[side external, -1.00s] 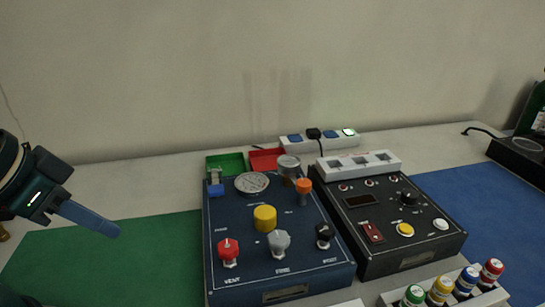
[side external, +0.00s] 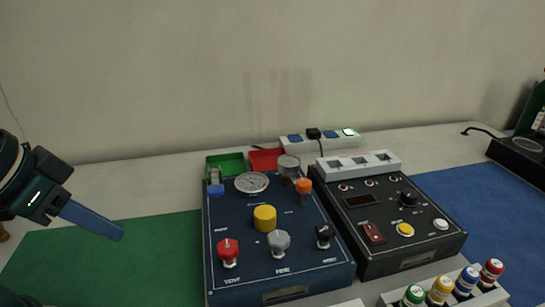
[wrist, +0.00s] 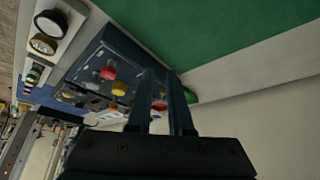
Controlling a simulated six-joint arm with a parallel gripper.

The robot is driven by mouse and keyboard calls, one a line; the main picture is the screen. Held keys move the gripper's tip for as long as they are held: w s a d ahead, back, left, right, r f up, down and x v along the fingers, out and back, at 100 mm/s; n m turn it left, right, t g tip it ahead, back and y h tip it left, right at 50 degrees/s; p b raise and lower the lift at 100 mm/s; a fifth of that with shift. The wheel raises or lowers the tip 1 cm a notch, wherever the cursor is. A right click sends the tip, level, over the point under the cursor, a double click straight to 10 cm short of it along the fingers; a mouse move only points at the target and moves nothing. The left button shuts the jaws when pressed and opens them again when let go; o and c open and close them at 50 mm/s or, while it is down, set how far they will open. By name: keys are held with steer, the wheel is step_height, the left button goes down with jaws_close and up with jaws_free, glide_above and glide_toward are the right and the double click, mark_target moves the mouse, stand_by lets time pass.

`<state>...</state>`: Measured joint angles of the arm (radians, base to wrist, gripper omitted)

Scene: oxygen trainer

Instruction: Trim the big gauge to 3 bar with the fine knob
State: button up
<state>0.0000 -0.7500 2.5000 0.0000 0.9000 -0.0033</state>
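The blue panel (side external: 235,262) stands in the middle of the side view. The big round gauge (side external: 252,183) is at its back; its needle reading is too small to tell. The grey fine knob (side external: 279,243) is at the panel's front middle, between a red knob (side external: 228,251) and a black knob (side external: 323,235). A larger yellow knob (side external: 265,217) is behind it. My gripper (side external: 118,234) is left of the panel, above the green mat, apart from every knob. In the wrist view, its two fingers (wrist: 161,75) are spread with nothing held between them.
An orange knob (side external: 304,186) and a blue-handled part (side external: 216,190) rise from the panel. A black control box (side external: 410,262) stands close on the right. Several capped bottles (side external: 467,279) are at front right. The green mat (side external: 110,265) has free room left of the panel.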

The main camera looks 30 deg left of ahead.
steer(key=o, duration=0.5)
steer(key=shift+o, duration=0.9)
steer(key=w+r+n, duration=0.2)
steer(key=w+r, duration=0.3)
steer(key=shift+w+d+n+t, duration=0.2)
steer(key=shift+w+n+t, duration=0.1)
steer(key=shift+t, duration=0.1)
steer(key=m+g, duration=0.2)
steer(key=m, duration=0.1)
glide_above(278, 237)
steer(key=s, duration=0.2)
step_height(278, 237, down, 8)
steer(key=shift+s+r, duration=0.1)
steer(key=shift+x, duration=2.2)
